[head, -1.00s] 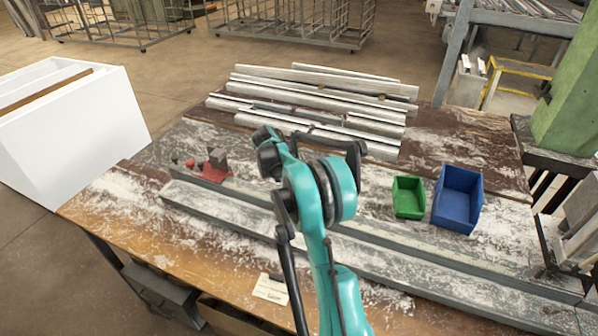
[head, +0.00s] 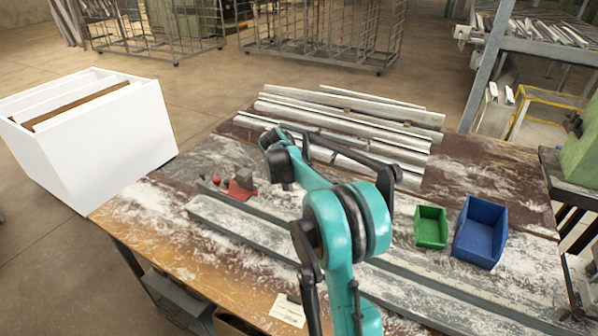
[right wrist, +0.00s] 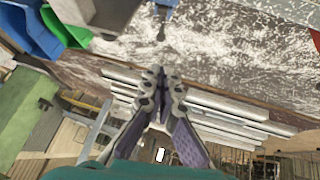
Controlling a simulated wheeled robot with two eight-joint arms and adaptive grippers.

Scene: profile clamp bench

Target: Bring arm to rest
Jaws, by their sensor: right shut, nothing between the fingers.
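My teal and black right arm (head: 345,222) rises from the bottom of the head view and stands bent over the bench. Its gripper cannot be made out there. In the right wrist view my right gripper (right wrist: 160,75) has its fingertips together and holds nothing. The bench and its metal profiles (right wrist: 225,115) lie beyond the fingers; no contact shows. My left gripper is in neither view.
A long grey rail (head: 235,226) with a red clamp (head: 241,186) crosses the bench. Silver profiles (head: 350,124) lie at the back. A green bin (head: 431,226) and blue bin (head: 481,231) stand right. A white box (head: 120,130) is left of the bench.

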